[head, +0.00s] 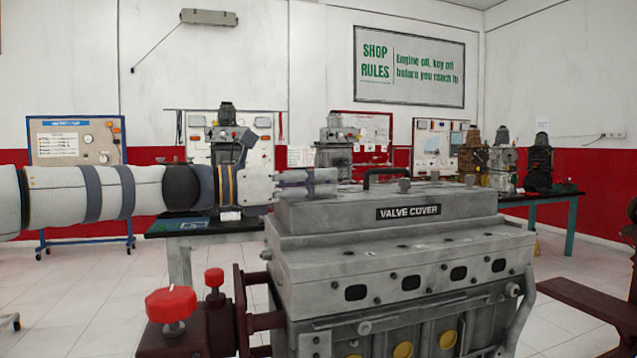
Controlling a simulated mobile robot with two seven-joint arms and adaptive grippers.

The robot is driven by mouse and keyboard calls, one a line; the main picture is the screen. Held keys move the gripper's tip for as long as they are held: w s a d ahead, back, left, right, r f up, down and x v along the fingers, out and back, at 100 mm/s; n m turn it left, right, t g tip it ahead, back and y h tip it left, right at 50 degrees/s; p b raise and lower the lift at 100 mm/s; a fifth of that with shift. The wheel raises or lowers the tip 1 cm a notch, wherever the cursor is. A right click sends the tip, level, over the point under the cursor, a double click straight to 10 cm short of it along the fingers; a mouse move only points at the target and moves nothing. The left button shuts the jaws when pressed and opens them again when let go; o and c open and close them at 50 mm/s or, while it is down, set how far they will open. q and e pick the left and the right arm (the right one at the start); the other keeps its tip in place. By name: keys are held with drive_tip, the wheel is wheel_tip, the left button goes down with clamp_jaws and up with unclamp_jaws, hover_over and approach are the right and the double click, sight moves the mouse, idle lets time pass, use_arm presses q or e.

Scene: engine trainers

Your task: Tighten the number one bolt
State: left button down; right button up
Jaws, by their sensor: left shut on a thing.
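A grey engine trainer fills the lower right of the head view, with the valve cover (385,230) on top. Grey bolt heads stand on the cover, one (404,185) near the middle and one (470,181) toward the right, with another (434,175) behind. I cannot read a number on any bolt. My left gripper (328,181) reaches in level from the left. Its fingers are at the top left end of the cover, shut on a bolt there that they mostly hide. My right gripper is not in view.
A black handle (387,175) arches over the cover just right of my left gripper. Red knobs (171,304) stick up at the engine's lower left. Benches with other engines (335,145) and display boards (76,140) stand behind.

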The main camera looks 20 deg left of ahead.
use_arm(q)
drive_tip(key=shift+d+f+m+g+h, duration=0.1)
drive_tip(key=shift+f+m+g+h, duration=0.05)
drive_tip(key=shift+m+g+h, duration=0.35)
drive_tip(key=c, duration=1.5)
unclamp_jaws()
drive_tip(key=shift+c, duration=0.2)
drive_tip(key=v, duration=1.2)
drive_tip(key=shift+r, duration=0.2)
